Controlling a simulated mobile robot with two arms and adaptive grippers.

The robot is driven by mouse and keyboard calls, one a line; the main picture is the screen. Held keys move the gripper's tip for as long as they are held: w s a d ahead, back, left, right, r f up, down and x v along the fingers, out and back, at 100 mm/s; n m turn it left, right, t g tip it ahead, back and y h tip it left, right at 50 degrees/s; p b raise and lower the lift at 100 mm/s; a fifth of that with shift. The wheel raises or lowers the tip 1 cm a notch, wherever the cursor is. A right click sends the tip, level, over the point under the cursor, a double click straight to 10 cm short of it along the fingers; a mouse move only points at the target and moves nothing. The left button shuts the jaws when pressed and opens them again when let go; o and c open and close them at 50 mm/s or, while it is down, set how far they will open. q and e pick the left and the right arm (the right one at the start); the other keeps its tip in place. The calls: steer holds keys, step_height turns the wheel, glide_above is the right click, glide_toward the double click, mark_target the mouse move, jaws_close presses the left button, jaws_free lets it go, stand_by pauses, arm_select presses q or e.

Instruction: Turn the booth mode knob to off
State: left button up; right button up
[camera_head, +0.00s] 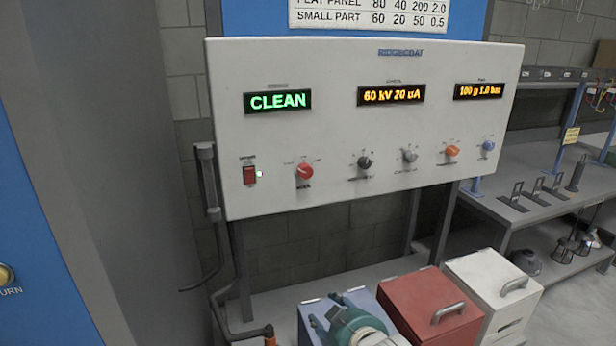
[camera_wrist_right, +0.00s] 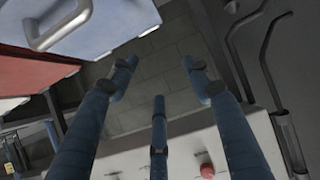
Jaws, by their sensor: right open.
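The booth mode knob is the red knob (camera_head: 305,172) low on the left of the white control panel (camera_head: 340,120). Its pointer direction is too small to read surely. The green display (camera_head: 280,101) above it reads CLEAN. My right gripper (camera_head: 350,322) shows as teal parts at the bottom of the head view, below the panel and apart from the knob. In the right wrist view its fingers (camera_wrist_right: 160,88) are spread open with nothing between them. The red knob (camera_wrist_right: 207,170) shows there at the bottom edge, beyond the fingers. My left gripper is not in view.
Blue, red (camera_head: 432,305) and white (camera_head: 495,285) boxes stand below the panel. A grey pipe (camera_head: 208,180) runs along the panel's left edge.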

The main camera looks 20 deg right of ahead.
steer(key=w+r+t, duration=0.2)
steer(key=w+r, duration=0.1)
steer(key=r, duration=0.4)
steer(key=w+r+t, duration=0.1)
steer(key=w+r, duration=0.3)
steer(key=r, duration=0.2)
steer(key=t, duration=0.3)
glide_toward(307, 175)
steer(key=shift+m, duration=0.3)
steer(key=w+p, duration=0.3)
steer(key=w, duration=0.4)
steer(key=shift+w+a+r, duration=0.1)
steer(key=shift+w+a, duration=0.05)
steer(key=shift+w, duration=0.25)
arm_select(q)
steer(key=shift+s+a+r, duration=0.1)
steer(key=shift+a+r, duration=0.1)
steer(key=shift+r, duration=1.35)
arm_select(e)
steer(key=shift+w, duration=0.5)
steer(key=shift+f, duration=0.2)
steer(key=c, duration=1.2)
